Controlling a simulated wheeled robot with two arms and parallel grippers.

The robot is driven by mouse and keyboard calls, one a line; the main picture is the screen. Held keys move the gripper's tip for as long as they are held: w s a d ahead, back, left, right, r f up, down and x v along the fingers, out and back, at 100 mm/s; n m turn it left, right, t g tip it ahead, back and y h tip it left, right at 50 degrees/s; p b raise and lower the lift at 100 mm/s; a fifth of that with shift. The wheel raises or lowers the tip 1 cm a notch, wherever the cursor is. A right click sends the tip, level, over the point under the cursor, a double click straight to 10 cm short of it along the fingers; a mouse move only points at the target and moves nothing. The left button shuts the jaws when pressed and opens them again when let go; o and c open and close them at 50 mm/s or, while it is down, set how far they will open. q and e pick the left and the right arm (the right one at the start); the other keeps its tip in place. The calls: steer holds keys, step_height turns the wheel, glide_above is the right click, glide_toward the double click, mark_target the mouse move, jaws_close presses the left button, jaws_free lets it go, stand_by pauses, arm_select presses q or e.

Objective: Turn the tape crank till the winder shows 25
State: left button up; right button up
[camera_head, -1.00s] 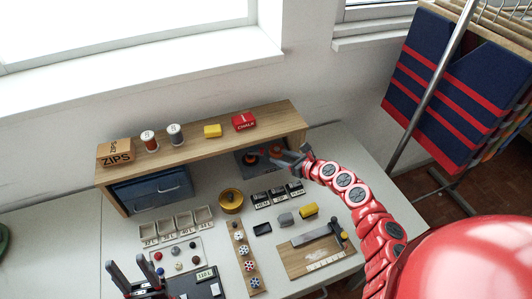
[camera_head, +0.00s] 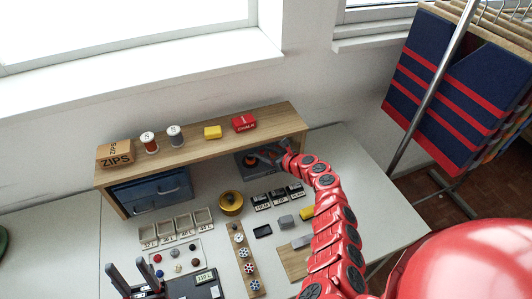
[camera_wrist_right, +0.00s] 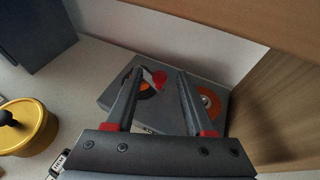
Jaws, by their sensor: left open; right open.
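The tape winder (camera_wrist_right: 172,124) is a dark grey box with two orange-centred reels, under the wooden shelf. In the head view the winder (camera_head: 240,166) is partly covered by my right gripper (camera_head: 266,155). A red part (camera_wrist_right: 159,78), seemingly the crank, shows by the left reel. In the right wrist view my right gripper (camera_wrist_right: 160,75) is open, its fingers either side of the red part; I cannot tell whether they touch it. The right reel (camera_wrist_right: 207,103) lies beyond the right finger. I cannot read any number on the winder. My left gripper (camera_head: 130,268) is open and empty at the front left.
The wooden shelf (camera_head: 270,122) overhangs the winder, with its side panel (camera_wrist_right: 285,105) close on the right. A yellow round tin (camera_head: 231,204) and a row of dark labelled blocks (camera_head: 278,197) stand in front. A blue drawer unit (camera_head: 150,193) is to the left.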

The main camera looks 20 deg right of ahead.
jaws_close()
stand_by(0.4)
